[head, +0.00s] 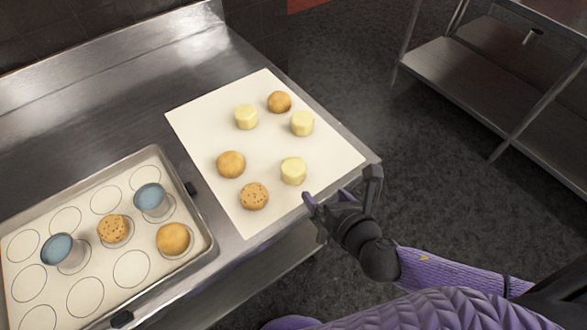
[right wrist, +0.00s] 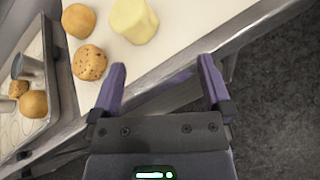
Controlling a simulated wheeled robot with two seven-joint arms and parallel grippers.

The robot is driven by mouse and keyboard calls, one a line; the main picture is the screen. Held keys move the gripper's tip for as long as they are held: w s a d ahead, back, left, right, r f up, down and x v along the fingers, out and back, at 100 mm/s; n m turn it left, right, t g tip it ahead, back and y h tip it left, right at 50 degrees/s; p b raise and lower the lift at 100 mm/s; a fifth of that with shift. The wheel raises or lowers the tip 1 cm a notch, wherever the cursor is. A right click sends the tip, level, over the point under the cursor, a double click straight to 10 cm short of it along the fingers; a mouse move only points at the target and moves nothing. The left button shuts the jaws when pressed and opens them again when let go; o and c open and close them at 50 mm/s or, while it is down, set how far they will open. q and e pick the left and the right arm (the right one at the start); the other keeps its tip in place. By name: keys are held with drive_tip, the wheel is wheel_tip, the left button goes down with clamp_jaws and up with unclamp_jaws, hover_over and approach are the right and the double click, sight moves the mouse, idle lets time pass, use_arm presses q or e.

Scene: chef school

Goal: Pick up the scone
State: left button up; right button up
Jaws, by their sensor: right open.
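Three pale, short cylindrical pieces look like scones and stand on a white sheet (head: 190,125). The nearest pale scone (head: 293,171) is at the sheet's right side, and it also shows at the top of the right wrist view (right wrist: 134,20). Another pale scone (head: 302,123) and a third pale scone (head: 246,117) stand farther back. My right gripper (head: 340,190) is open and empty at the counter's front edge, to the right of the nearest scone and apart from it. In the right wrist view its fingers (right wrist: 162,62) have nothing between them. My left gripper is not in view.
A speckled round piece (head: 254,196) and two golden round pieces (head: 231,164) (head: 279,102) share the sheet. A metal shelf (head: 470,85) stands at right.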

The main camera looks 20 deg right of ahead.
sight(301, 178)
drive_tip(key=w+a+n, duration=0.1)
drive_tip(key=w+n, duration=0.1)
drive_tip(key=w+a+f+n+y+b, duration=0.1)
drive_tip(key=w, duration=0.2)
drive_tip(key=w+a+f+n+b, duration=0.1)
drive_tip(key=w+n, duration=0.1)
drive_tip(key=w, duration=0.1)
drive_tip(key=shift+w+a+f+n+y, duration=0.1)
drive_tip(key=shift+w+a+n+y, duration=0.05)
drive_tip(key=shift+a+n+y, duration=0.2)
drive_tip(key=shift+w, duration=0.25)
drive_tip(key=shift+s, duration=0.1)
